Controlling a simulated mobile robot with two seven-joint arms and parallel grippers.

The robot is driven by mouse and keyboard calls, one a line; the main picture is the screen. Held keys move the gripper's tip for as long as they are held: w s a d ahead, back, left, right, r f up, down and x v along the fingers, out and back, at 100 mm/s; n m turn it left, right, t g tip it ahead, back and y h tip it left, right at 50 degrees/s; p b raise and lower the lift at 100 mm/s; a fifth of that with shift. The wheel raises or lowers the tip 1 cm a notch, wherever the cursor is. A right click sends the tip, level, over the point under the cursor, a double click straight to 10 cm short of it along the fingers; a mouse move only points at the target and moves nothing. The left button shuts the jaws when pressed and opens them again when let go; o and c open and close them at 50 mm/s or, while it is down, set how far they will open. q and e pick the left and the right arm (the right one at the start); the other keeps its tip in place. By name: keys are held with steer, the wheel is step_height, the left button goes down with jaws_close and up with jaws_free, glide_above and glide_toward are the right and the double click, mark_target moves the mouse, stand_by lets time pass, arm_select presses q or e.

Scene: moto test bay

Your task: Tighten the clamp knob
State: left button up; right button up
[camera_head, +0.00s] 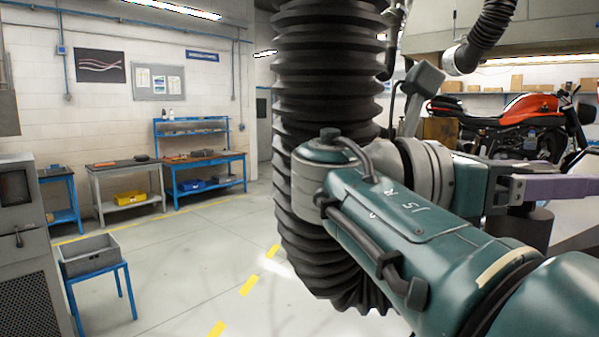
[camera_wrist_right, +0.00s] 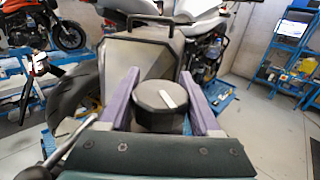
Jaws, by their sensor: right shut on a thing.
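The clamp knob (camera_wrist_right: 158,108) is a round black knob with a white mark across its top, in the middle of the right wrist view. My right gripper (camera_wrist_right: 159,80) has one purple finger on each side of it and is shut on it. The white mark points from upper left to lower right. In the head view my right gripper (camera_head: 553,188) reaches to the right over a dark cylinder (camera_head: 520,226), which looks like the knob; my arm hides part of this area. My left gripper is not in view.
A grey panelled body (camera_wrist_right: 138,55) stands just beyond the knob. An orange motorcycle (camera_head: 525,120) is at the right of the head view. A grey bin (camera_head: 88,254) on a blue stand is at the left. The floor in between is clear.

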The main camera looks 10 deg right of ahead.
stand_by(0.4)
steer(key=o, duration=1.4)
steer(key=shift+c, duration=0.2)
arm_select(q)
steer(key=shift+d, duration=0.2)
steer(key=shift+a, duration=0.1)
